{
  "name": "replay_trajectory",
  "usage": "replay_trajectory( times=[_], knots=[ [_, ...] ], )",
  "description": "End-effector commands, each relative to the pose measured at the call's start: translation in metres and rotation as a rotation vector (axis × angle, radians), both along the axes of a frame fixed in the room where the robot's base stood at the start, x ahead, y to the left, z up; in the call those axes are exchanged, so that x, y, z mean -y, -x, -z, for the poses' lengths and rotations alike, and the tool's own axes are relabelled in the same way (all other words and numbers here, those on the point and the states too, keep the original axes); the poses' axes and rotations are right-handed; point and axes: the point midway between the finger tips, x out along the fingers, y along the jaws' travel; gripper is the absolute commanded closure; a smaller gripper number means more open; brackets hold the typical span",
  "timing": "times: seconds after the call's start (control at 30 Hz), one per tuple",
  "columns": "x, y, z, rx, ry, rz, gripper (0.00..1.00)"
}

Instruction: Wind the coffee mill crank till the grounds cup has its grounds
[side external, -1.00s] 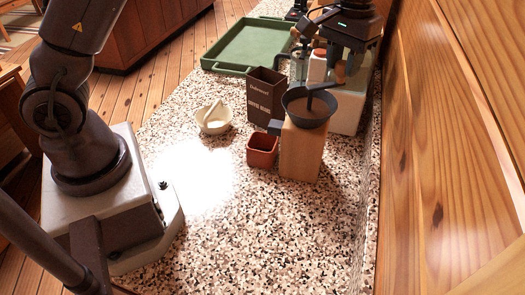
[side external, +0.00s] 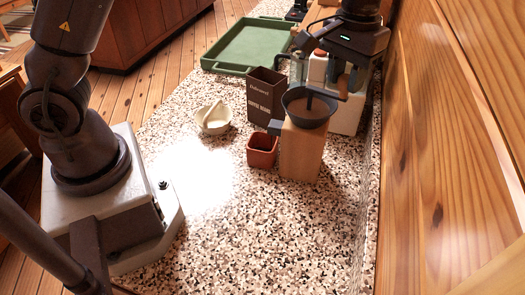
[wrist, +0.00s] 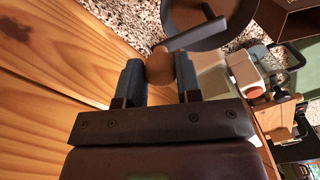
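The coffee mill (side external: 301,153) stands upright on the speckled counter, a wooden block with a dark hopper bowl (side external: 308,122) on top. Brown contents show in the bowl. The crank arm (wrist: 197,34) reaches from the bowl's middle to a round wooden knob (wrist: 159,64). My gripper (wrist: 160,75) has one finger on each side of this knob and looks shut on it. The grounds cup (side external: 262,152), small and red-brown, stands left of the mill under its dark spout (side external: 275,127). The cup's inside is dark; I cannot tell what it holds.
A dark coffee box (side external: 265,98) and a cream bowl (side external: 213,119) with a scoop stand behind and left of the cup. A white appliance (side external: 346,117) is close behind the mill. A green tray (side external: 209,64) lies farther back. The wooden wall (side external: 450,150) is at right. The front counter is clear.

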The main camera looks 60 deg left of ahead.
Motion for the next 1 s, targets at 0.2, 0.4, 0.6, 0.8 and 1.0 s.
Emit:
replay_trajectory(
  times=[0.2, 0.4, 0.6, 0.8, 1.0],
  knots=[
    [0.004, 0.005, 0.000, 0.000, 0.001, 0.000, 0.73],
    [0.005, 0.007, 0.000, -0.001, 0.001, 0.001, 0.72],
    [0.008, 0.026, 0.000, -0.002, 0.001, 0.001, 0.72],
    [0.008, 0.035, 0.000, -0.002, -0.001, -0.002, 0.72],
    [0.007, 0.035, 0.001, -0.002, -0.004, -0.004, 0.72]
  ],
)
